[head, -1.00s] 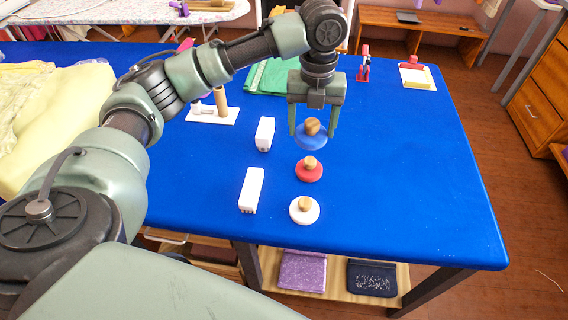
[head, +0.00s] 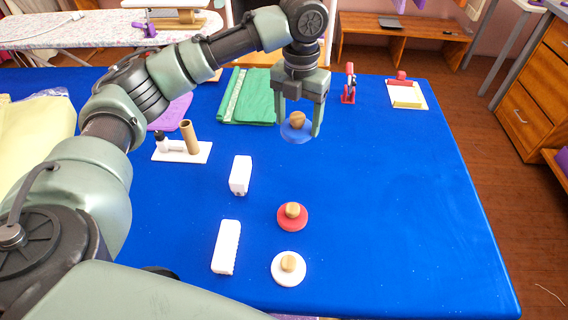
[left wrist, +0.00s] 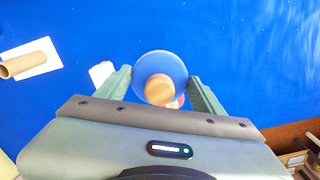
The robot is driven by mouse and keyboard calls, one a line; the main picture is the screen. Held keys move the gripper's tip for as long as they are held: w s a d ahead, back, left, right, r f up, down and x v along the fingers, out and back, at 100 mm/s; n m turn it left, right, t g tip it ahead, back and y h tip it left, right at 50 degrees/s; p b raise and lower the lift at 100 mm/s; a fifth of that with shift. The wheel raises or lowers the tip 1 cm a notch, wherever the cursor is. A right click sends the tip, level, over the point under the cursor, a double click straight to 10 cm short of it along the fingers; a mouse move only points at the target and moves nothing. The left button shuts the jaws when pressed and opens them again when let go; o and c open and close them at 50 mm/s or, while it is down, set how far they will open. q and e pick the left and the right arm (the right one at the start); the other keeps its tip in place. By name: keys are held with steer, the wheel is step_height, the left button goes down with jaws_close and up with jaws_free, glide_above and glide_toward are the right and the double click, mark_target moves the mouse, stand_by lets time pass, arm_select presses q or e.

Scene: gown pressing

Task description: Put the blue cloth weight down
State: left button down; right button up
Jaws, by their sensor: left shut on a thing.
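The blue cloth weight (head: 297,133), a blue disc with a round wooden knob, is between the fingers of my left gripper (head: 298,112) in the head view. The gripper is shut on it, over the blue table towards the back. In the left wrist view the weight (left wrist: 160,64) sits between the two green fingertips of the gripper (left wrist: 160,85), its disc face partly hidden by the knob. I cannot tell how far it is above the table. A red weight (head: 292,218) and a white weight (head: 288,270) stand nearer on the table. My right gripper is out of view.
Two white blocks (head: 240,175) (head: 226,247) stand left of the weights. A folded green cloth (head: 250,100) lies behind. A red clamp-like item (head: 348,85) and a clipboard (head: 406,93) are at the back right. The table's right side (head: 410,210) is clear.

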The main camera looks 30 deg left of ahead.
arm_select(q)
glide_above(295, 177)
step_height(295, 177, down, 7)
step_height(295, 177, down, 4)
steer(key=shift+r+p, duration=0.1)
steer(key=shift+p, duration=0.2)
steer(key=shift+f, duration=0.45)
step_height(295, 177, down, 5)
steer(key=shift+w+r, duration=0.1)
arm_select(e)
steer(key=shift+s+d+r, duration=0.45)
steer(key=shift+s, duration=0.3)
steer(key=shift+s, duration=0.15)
arm_select(q)
steer(key=shift+c, duration=1.2)
jaws_free()
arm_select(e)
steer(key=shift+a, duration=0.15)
